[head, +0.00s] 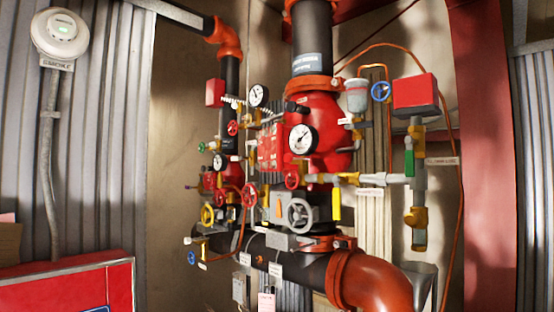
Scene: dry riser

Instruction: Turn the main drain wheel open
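The dry riser assembly carries several handwheels, and their labels are too small to read, so I cannot tell which one is the main drain wheel. A large grey wheel (299,214) sits low at the front centre. A red wheel (292,180) is just above it, and another red wheel (249,195) is to its left. A yellow wheel (207,214) and a small blue wheel (192,257) are at the lower left. Another blue wheel (381,92) is at the upper right. My gripper is not in view.
Pressure gauges (302,139) and a red valve body (325,115) crowd the centre. A thick orange elbow (370,283) bends down at the front right. A red box (415,94) and a drain cup (417,280) stand at right. A red panel (70,290) fills the lower left.

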